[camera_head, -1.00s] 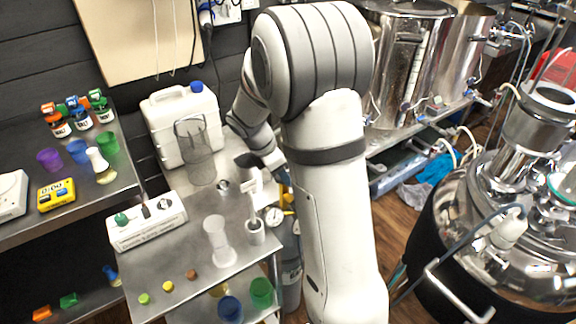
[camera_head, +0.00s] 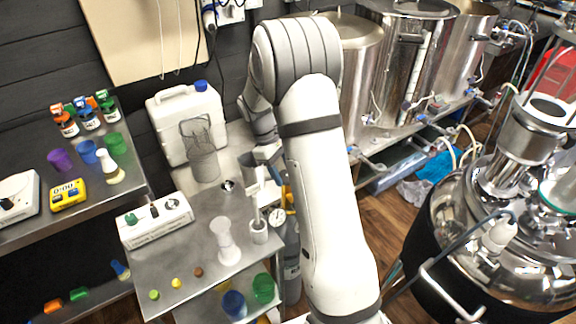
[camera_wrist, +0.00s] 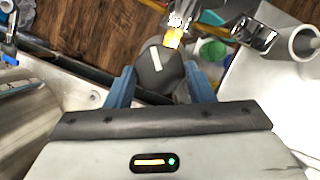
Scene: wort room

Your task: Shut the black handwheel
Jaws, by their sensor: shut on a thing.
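The black handwheel (camera_wrist: 148,76) shows in the wrist view as a dark rounded knob with a white bar mark on its face. It sits between the blue fingers of my gripper (camera_wrist: 161,88), which is shut on it. A brass-yellow fitting (camera_wrist: 173,38) is just beyond the handwheel. In the head view my gripper (camera_head: 268,155) reaches down past the right edge of the steel bench, above a grey gas cylinder (camera_head: 291,246). The handwheel is hidden there behind my arm and gripper.
A round gauge (camera_head: 277,217) is beside the cylinder. Steel kettles (camera_head: 412,60) stand behind my arm. A large shiny vessel (camera_head: 490,240) is at the right, with wood floor between.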

